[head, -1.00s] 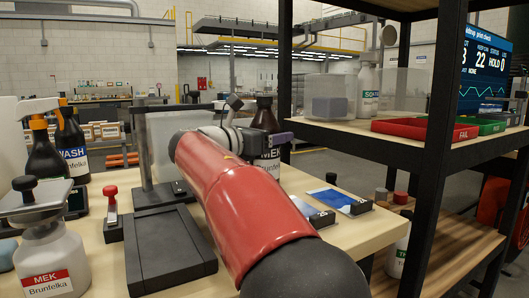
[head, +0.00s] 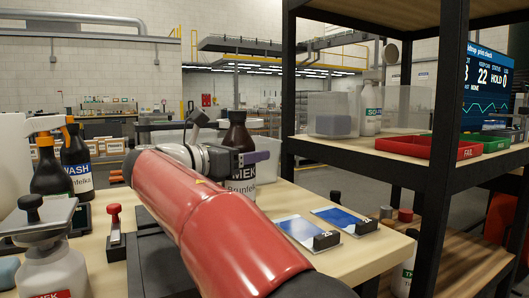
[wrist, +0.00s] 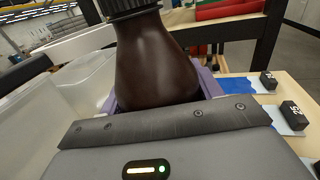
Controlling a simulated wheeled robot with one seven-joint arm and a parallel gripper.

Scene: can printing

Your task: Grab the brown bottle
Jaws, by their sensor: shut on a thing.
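My gripper is shut on the bottle. The bottle's base is hidden in the wrist view, and my red arm covers part of the bench in the head view.
A clear bin (wrist: 52,102) stands left of the bottle in the wrist view. Blue sample cards (head: 342,218) lie on the bench to the right. A black-framed shelf (head: 448,140) with red and green trays stands right. WASH bottles and a white MEK jar (head: 50,270) are left.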

